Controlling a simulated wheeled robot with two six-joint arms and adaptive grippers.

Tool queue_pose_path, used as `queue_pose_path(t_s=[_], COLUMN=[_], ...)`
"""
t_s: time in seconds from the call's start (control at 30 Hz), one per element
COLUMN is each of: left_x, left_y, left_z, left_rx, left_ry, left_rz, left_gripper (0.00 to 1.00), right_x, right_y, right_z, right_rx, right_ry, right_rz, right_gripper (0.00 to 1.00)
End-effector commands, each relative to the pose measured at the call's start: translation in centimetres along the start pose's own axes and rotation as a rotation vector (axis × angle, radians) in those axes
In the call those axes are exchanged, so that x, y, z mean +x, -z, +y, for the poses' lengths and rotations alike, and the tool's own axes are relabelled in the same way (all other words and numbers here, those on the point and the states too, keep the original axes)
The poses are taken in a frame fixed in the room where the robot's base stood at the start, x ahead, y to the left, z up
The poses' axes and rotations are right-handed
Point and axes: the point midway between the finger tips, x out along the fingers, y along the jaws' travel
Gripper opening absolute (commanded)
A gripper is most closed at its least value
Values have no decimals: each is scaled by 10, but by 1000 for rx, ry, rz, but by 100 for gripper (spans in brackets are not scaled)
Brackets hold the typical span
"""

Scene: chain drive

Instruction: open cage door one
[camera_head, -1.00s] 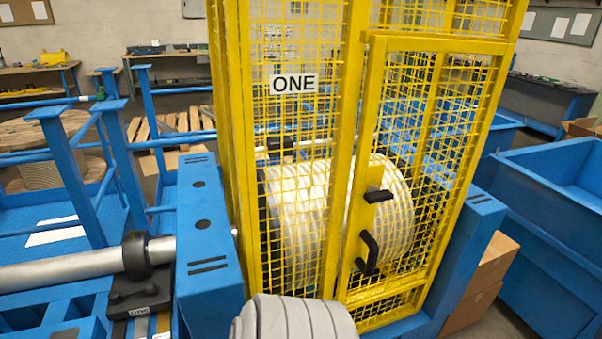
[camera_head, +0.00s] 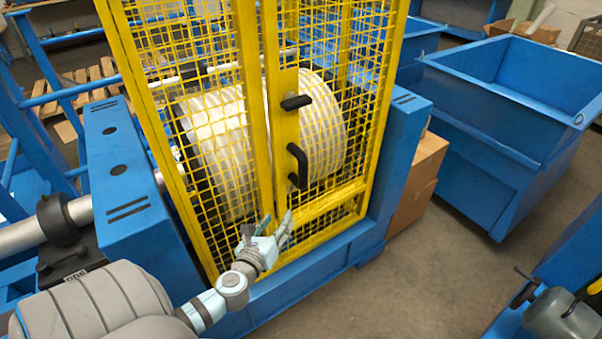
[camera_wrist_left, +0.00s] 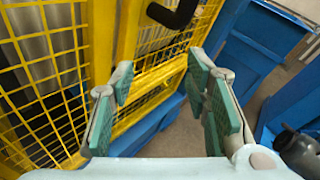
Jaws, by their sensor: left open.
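The yellow mesh cage door (camera_head: 286,131) stands upright in the cage front and looks closed. It carries a black latch (camera_head: 296,102) and, below it, a black curved handle (camera_head: 297,166). My left gripper (camera_head: 277,226) is open and empty, just below the handle and in front of the door's lower part. In the left wrist view its spread green-padded fingers (camera_wrist_left: 160,85) face the yellow door post, and the handle (camera_wrist_left: 174,14) shows at the top edge, beyond the fingertips. Whether a finger touches the mesh cannot be told. My right gripper is not in view.
A large pale roll (camera_head: 222,137) sits behind the mesh. A blue frame beam (camera_head: 340,262) runs below the cage. A cardboard box (camera_head: 418,180) stands right of it, and a blue bin (camera_head: 480,150) farther right. The floor (camera_head: 420,280) in front is clear.

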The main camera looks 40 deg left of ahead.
Motion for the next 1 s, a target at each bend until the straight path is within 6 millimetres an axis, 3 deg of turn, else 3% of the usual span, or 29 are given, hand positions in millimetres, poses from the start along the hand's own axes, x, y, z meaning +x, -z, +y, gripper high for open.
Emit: queue_pose_path(t_s=[0.03, 0.1, 0.2, 0.63, 0.8, 1.0], left_x=[-2, -5, 1, 109, 129, 132], left_y=[-26, -55, -70, -87, -90, -91], left_z=[-16, -33, -41, -52, -54, -54], left_rx=[121, 248, 301, 293, 292, 292], left_ry=[42, 72, 81, 78, 79, 80], left_rz=[-77, -158, -194, -190, -188, -187], left_gripper=[43, 43, 43, 43, 43, 43], right_x=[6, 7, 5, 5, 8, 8], right_y=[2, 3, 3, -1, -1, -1], right_z=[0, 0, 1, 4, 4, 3], right_rx=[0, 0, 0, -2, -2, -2], right_ry=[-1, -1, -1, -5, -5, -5], right_rz=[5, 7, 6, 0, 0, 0], right_gripper=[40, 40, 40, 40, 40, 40])
